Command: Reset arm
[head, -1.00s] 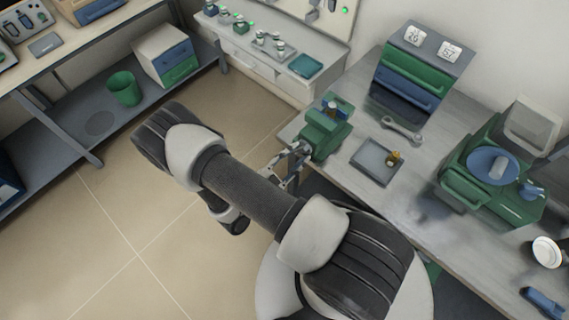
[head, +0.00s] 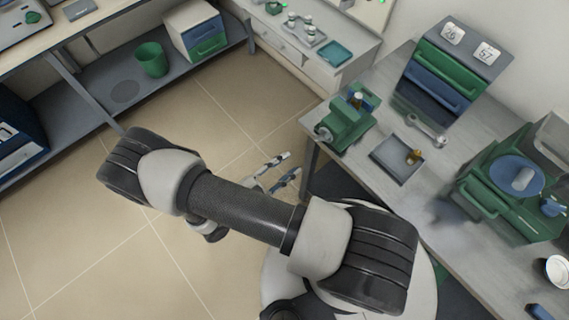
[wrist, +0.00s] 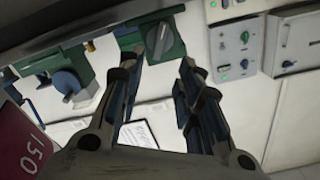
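My gripper (head: 278,173) shows in the head view beyond my arm, left of the workbench's near corner. Its two fingers are spread apart with nothing between them. In the wrist view my gripper (wrist: 160,75) is open and empty, with a gap between the dark fingers. My arm stretches across the lower middle of the head view. The gripper is apart from the green device (head: 347,122) on the bench corner.
A shelf with a green bin (head: 151,60) stands at upper left. The floor (head: 90,225) at left is clear.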

